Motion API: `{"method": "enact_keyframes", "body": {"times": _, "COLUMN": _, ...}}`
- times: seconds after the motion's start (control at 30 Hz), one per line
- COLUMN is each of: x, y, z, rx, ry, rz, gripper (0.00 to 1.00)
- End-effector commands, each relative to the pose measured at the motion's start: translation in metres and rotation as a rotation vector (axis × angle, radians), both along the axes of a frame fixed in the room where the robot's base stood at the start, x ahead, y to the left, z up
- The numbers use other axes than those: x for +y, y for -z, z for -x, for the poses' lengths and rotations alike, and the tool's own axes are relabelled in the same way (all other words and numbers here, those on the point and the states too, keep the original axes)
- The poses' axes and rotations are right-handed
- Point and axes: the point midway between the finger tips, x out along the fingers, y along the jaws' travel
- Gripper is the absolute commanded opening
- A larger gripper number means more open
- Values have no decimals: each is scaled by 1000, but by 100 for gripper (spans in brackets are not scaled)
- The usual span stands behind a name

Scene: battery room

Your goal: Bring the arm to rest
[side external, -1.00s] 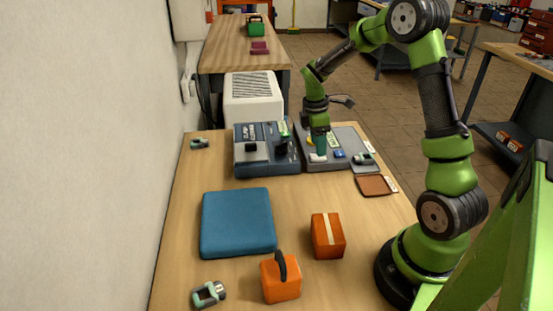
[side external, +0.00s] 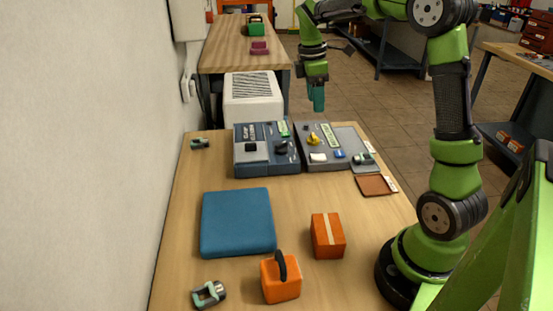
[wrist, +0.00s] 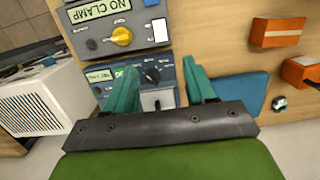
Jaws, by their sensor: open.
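My green arm is raised, and my gripper (side external: 317,98) hangs pointing down, well above the far part of the wooden table. In the wrist view my gripper (wrist: 162,90) shows two teal fingers spread apart with nothing between them. Below it stand two control panels: a blue-grey one (side external: 265,163) on the left and a grey one (side external: 313,152) on the right, with a yellow knob (side external: 313,138). In the wrist view the yellow knob (wrist: 122,36) sits under a "NO CLAMP" label. My gripper touches nothing.
A blue pad (side external: 237,223), an orange box with a pale stripe (side external: 327,236) and an orange box with a black handle (side external: 281,281) are on the table. A brown pad (side external: 376,186) lies near the right edge. A white vented unit (side external: 252,103) stands behind.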

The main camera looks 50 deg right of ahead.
Motion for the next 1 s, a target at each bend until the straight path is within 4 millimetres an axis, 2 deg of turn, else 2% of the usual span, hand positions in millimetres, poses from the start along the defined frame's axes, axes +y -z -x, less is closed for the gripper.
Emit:
{"method": "enact_keyframes", "body": {"times": 0.17, "x": -1, "y": 0, "z": -1, "rx": -6, "ry": 35, "rz": 6, "gripper": 55}}
{"method": "enact_keyframes", "body": {"times": 0.27, "x": 0, "y": 5, "z": -3, "rx": -32, "ry": 134, "rz": 13, "gripper": 55}}
{"method": "enact_keyframes", "body": {"times": 0.37, "x": 9, "y": 14, "z": 3, "rx": -69, "ry": 300, "rz": 6, "gripper": 55}}
{"method": "enact_keyframes", "body": {"times": 0.47, "x": 33, "y": 11, "z": 13, "rx": -149, "ry": 482, "rz": -11, "gripper": 55}}
{"method": "enact_keyframes", "body": {"times": 0.7, "x": 113, "y": -11, "z": 57, "rx": -381, "ry": 921, "rz": -160, "gripper": 55}}
{"method": "enact_keyframes", "body": {"times": 0.9, "x": 169, "y": -20, "z": 103, "rx": -507, "ry": 1153, "rz": -367, "gripper": 55}}
{"method": "enact_keyframes", "body": {"times": 1.0, "x": 188, "y": -22, "z": 122, "rx": -539, "ry": 1184, "rz": -453, "gripper": 55}}
